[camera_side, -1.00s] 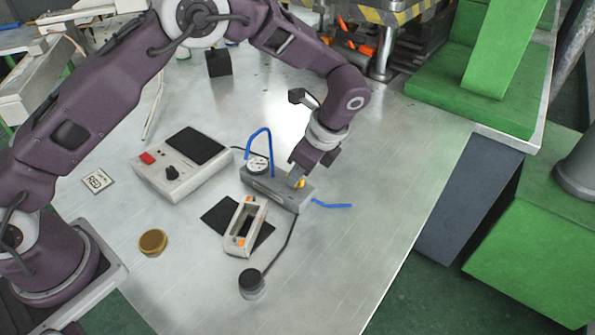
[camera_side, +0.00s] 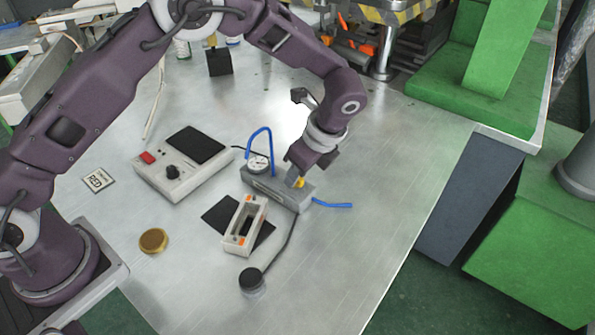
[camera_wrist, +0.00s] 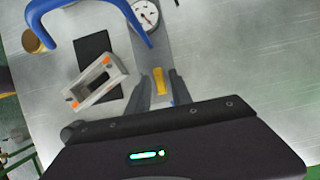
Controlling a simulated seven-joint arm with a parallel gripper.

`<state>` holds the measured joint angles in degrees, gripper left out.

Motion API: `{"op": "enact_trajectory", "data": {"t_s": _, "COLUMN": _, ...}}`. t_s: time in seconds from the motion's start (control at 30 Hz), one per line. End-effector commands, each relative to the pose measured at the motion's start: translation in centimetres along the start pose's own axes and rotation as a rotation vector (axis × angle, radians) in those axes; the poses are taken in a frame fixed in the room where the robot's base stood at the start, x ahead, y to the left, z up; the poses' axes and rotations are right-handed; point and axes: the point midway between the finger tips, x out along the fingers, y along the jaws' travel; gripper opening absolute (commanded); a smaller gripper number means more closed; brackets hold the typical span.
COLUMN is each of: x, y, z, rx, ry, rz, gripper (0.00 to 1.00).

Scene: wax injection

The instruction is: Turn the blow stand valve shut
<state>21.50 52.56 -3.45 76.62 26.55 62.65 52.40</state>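The blow stand (camera_side: 268,189) is a grey block on the metal table, with a round gauge (camera_side: 258,165), a blue looped tube (camera_side: 262,138) and a yellow valve handle (camera_side: 300,183) at its right end. My gripper (camera_side: 295,177) points down at that end. In the wrist view, the yellow valve handle (camera_wrist: 159,81) stands between the two dark fingers of my gripper (camera_wrist: 161,88). A gap shows on each side of the handle, so the fingers are apart and not closed on it. The fingertips partly hide the block around the handle.
A control box (camera_side: 182,163) with a red button and black knob stands to the left. A white and orange frame (camera_side: 231,238) lies on a black mat (camera_side: 216,213). The table's right front is clear.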

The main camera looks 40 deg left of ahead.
Motion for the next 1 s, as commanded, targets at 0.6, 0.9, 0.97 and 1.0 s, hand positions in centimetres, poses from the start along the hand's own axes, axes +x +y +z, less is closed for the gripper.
{"op": "enact_trajectory", "data": {"t_s": 0.6, "x": -5.3, "y": 0.0, "z": 0.0, "rx": -0.002, "ry": 0.001, "rz": -0.002, "gripper": 0.35}}
{"op": "enact_trajectory", "data": {"t_s": 0.9, "x": -7.1, "y": 0.0, "z": 0.0, "rx": -0.001, "ry": -0.001, "rz": 0.002, "gripper": 0.35}}
{"op": "enact_trajectory", "data": {"t_s": 0.97, "x": -7.1, "y": 0.0, "z": 0.0, "rx": -0.001, "ry": -0.001, "rz": 0.002, "gripper": 0.35}}
{"op": "enact_trajectory", "data": {"t_s": 1.0, "x": -7.1, "y": 0.0, "z": 0.0, "rx": -0.001, "ry": -0.001, "rz": 0.002, "gripper": 0.35}}
